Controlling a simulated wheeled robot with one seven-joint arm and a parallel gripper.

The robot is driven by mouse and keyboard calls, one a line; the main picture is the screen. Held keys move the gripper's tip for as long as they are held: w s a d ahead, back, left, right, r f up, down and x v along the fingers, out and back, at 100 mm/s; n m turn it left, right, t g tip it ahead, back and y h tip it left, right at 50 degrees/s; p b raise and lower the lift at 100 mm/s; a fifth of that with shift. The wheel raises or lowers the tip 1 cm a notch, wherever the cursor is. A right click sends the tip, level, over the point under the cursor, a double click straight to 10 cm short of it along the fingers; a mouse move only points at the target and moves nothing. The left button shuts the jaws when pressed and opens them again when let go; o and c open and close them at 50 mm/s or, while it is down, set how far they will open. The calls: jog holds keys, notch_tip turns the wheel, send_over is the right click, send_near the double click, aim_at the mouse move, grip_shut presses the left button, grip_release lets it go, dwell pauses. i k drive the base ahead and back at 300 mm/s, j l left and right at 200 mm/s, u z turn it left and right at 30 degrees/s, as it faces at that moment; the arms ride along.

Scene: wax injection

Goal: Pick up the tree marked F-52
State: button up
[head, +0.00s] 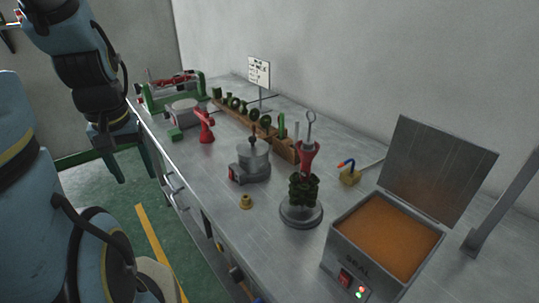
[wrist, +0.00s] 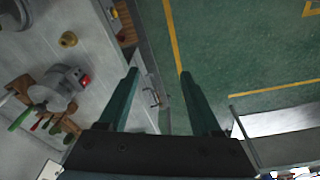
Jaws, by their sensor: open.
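A wax tree (head: 304,187) with dark green pieces and a red upper part with a metal ring stands upright on a round grey base (head: 302,215) in the head view. I cannot read a mark on it, so I cannot tell whether it is F-52. My gripper (wrist: 158,72) is open and empty in the wrist view, pointing down over the bench's front edge and the floor.
A wax tank (head: 385,240) with a raised lid stands at the bench's right. A grey pot (head: 252,160), a brass piece (head: 246,201) and a red clamp-like tool (head: 205,126) stand nearer the left. A wooden rack (head: 242,117) with green pieces and a sign (head: 259,72) are behind.

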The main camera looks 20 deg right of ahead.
aim_at(304, 191)
jog(key=k+j, duration=0.1)
jog(key=k, duration=0.4)
jog(key=k+j+u, duration=0.1)
jog(key=k, duration=0.4)
